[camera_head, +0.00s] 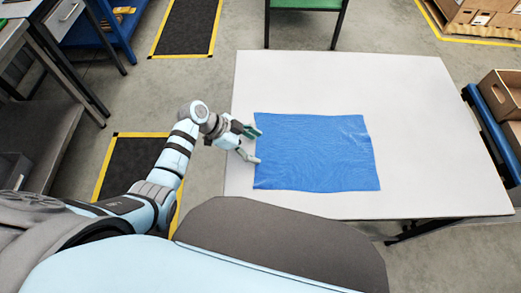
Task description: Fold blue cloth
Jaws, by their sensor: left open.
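The blue cloth (315,153) lies spread out flat on the white table (430,180), left of the table's middle. It is roughly rectangular with slightly wavy edges and faint wrinkles. My left gripper (256,146) reaches in from the left, at the cloth's left edge. Its two fingers are spread apart, one near the upper left corner and one lower along the edge. I cannot tell whether the fingertips touch the cloth. My right gripper is out of view.
The table is otherwise bare, with free room right of and behind the cloth. Cardboard boxes (502,93) sit on a blue frame at the right. A metal workbench (45,120) stands at the left.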

